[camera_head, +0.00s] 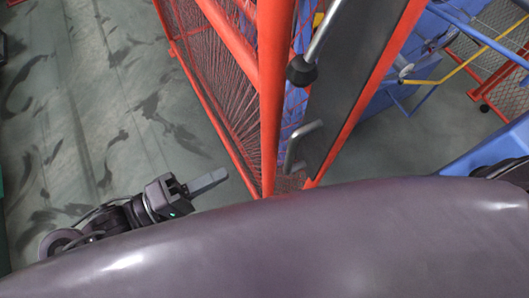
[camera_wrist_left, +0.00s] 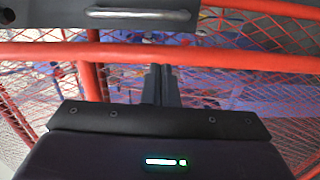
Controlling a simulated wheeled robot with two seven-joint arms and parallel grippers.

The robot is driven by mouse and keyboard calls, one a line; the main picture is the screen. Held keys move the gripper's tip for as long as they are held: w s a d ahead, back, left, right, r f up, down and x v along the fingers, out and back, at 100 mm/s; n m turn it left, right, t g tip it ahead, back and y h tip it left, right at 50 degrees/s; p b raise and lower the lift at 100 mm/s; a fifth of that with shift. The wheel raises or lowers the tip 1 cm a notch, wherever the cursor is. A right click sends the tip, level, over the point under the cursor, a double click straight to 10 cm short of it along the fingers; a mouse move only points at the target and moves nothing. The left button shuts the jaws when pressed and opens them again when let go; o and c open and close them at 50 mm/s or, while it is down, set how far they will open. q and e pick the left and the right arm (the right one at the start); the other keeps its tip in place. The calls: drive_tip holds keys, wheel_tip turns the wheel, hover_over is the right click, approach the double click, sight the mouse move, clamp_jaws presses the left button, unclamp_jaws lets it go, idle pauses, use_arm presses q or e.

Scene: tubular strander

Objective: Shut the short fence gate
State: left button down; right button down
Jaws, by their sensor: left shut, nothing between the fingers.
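Red-framed mesh fencing (camera_head: 222,84) runs down the middle of the head view. Beside its thick red post stands a dark grey panel (camera_head: 345,85) with a red edge and a grey metal pull handle (camera_head: 296,147); I take this as part of the gate. Whether it is latched cannot be told. My left gripper (camera_head: 222,176) is shut and empty, left of the fence and apart from the handle. In the left wrist view its fingers (camera_wrist_left: 161,84) point toward a red rail (camera_wrist_left: 200,56), with the handle (camera_wrist_left: 140,14) on a dark panel above. My right gripper is not in view.
A metal lever with a black knob (camera_head: 301,71) sticks out above the handle. Blue machinery (camera_head: 425,50) and a yellow bar (camera_head: 470,60) lie right of the panel. Grey scuffed floor (camera_head: 95,110) is open on the left.

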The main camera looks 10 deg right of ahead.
use_arm(q)
drive_tip(key=d+r+b, duration=0.1)
drive_tip(key=d+b, duration=0.5)
drive_tip(key=d, duration=0.4)
drive_tip(key=shift+w+d+r+g, duration=0.2)
drive_tip(key=shift+w+g, duration=0.2)
drive_tip(key=shift+w, duration=0.05)
